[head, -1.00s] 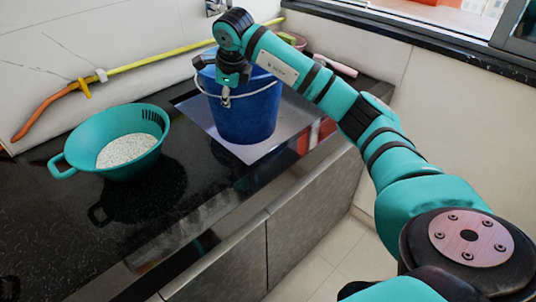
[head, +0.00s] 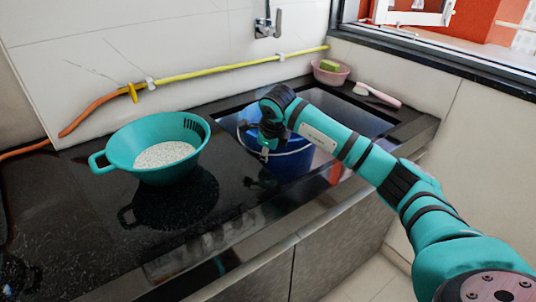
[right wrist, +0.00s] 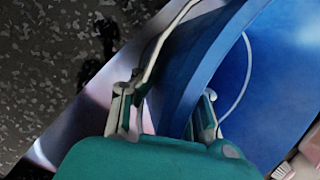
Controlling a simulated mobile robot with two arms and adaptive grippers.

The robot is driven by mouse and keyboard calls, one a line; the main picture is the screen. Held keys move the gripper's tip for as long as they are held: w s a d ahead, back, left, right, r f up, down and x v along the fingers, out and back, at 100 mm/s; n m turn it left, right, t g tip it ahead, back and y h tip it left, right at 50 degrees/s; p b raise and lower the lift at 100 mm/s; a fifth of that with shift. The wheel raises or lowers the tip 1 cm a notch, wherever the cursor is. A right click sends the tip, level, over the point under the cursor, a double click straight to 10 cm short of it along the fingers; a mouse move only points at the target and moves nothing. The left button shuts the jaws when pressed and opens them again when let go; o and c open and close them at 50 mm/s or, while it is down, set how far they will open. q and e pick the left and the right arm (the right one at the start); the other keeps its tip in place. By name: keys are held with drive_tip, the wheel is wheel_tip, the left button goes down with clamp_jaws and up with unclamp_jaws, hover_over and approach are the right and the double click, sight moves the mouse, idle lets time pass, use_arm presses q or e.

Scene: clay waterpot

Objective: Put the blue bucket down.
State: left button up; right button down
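The blue bucket (head: 290,160) sits low in the sink opening in the head view, with its upper part showing and its lower part hidden by the counter edge and my right arm. My right gripper (head: 266,150) is at the bucket's left rim, beside its pale wire handle. In the right wrist view, the fingers (right wrist: 168,118) are spread apart, one on each side of the bucket's blue wall (right wrist: 185,75). The handle (right wrist: 165,40) runs down close to the left finger. My left gripper is not in view.
A teal colander (head: 125,150) with white grains stands on the black counter to the left. A yellow and orange hose (head: 210,72) runs along the wall, below a tap (head: 268,24). A pink bowl (head: 331,75) and a brush (head: 378,95) lie behind the sink.

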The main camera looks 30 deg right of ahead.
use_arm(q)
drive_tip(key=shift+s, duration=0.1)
use_arm(e)
drive_tip(key=shift+w+d, duration=0.1)
drive_tip(key=shift+d, duration=0.05)
drive_tip(key=c, duration=1.9)
unclamp_jaws()
drive_tip(key=shift+f, duration=0.1)
drive_tip(key=shift+c, duration=0.2)
drive_tip(key=o, duration=0.5)
drive_tip(key=shift+c, duration=0.2)
drive_tip(key=shift+r, duration=0.25)
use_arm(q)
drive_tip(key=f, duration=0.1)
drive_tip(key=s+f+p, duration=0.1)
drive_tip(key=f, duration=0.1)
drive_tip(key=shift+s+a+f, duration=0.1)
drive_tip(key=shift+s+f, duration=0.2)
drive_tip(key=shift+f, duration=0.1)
use_arm(e)
drive_tip(key=v, duration=1.1)
drive_tip(key=shift+s+r, duration=0.3)
drive_tip(key=shift+r, duration=0.05)
